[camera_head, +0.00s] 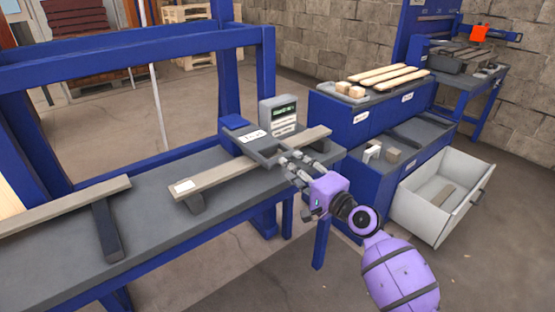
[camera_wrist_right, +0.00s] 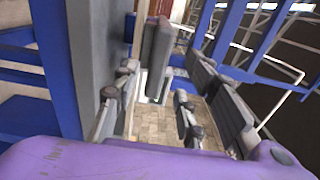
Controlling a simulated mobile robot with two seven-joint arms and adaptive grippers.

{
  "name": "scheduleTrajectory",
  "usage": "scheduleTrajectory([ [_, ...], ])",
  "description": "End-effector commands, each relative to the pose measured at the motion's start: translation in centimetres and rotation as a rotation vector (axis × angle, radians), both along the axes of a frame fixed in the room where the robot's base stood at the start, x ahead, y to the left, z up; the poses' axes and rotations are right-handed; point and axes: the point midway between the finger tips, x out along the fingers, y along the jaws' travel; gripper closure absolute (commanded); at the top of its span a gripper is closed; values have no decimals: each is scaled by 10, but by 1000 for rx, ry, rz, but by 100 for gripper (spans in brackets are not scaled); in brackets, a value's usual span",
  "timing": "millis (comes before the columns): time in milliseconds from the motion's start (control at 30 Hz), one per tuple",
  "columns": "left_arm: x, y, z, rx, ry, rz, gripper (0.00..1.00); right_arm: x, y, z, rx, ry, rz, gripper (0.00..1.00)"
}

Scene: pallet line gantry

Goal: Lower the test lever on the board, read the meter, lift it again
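A grey-brown board (camera_head: 225,178) lies tilted across supports on the grey bench. A blue box with a white label (camera_head: 238,129) stands at its far side, and a dark grey bar that looks like the test lever (camera_head: 262,154) reaches from it over the board. My right gripper (camera_head: 289,166) is open at the lever's near end. In the right wrist view, a grey bar (camera_wrist_right: 156,52) shows between and beyond the parted fingers (camera_wrist_right: 155,88). My left gripper is not in view.
The blue gantry frame (camera_head: 150,47) rises behind the bench (camera_head: 145,215). To the right are blue cabinets (camera_head: 345,128) with boards and blocks on top, and an open white drawer (camera_head: 435,215) juts out. The floor in front is clear.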

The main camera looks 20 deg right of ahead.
Motion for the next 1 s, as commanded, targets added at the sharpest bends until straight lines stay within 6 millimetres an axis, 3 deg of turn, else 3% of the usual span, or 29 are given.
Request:
scheduleTrajectory([
  [333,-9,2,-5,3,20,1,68,49,18,0,-4,-1,-1,61],
  [733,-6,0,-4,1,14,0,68,58,21,0,-6,-1,-1,61],
  [1000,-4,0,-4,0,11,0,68,58,21,0,-6,-1,-1,96],
])
